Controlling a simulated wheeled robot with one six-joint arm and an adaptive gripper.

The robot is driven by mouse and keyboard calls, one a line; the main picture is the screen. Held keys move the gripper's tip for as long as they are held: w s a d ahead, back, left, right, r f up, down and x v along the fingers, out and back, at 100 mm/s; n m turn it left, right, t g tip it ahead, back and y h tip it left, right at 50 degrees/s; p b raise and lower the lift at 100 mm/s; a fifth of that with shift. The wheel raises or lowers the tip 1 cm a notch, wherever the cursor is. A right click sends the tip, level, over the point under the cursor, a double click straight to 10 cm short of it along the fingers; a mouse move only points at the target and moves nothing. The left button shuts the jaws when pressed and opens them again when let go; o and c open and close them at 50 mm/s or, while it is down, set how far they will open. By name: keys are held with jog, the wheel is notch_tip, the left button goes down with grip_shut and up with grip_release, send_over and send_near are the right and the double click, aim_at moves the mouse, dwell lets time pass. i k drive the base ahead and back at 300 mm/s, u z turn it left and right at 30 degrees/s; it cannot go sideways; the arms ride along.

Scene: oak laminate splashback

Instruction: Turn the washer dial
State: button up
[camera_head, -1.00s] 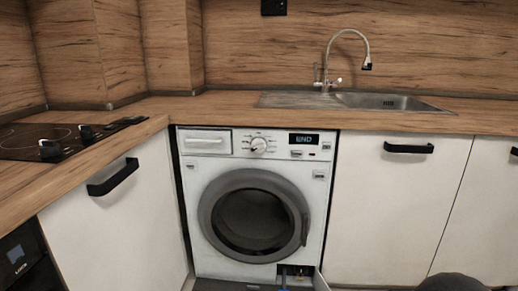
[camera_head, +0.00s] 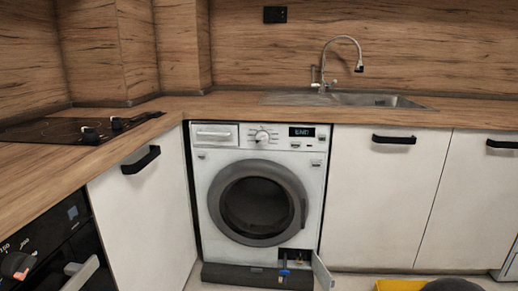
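The white washer (camera_head: 257,190) stands under the counter, with its round grey door (camera_head: 258,203) shut. Its dial (camera_head: 262,136), a light round knob, is on the top panel between the detergent drawer (camera_head: 214,134) and the lit display (camera_head: 302,132), which seems to read END. A small flap (camera_head: 322,271) at the washer's lower right hangs open, with blue and dark parts inside. My gripper is not clearly seen; a dark rounded shape at the bottom right edge cannot be made out.
The wooden counter (camera_head: 230,108) runs above, with a sink (camera_head: 355,100) and tap right and a hob (camera_head: 70,130) left. White cupboards with black handles flank the washer. An oven (camera_head: 50,245) is at lower left. Something yellow (camera_head: 398,285) is on the floor at lower right.

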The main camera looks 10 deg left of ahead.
aim_at(261, 137)
jog(key=u, duration=0.25)
jog(key=i, duration=1.15)
jog(key=z, duration=0.7)
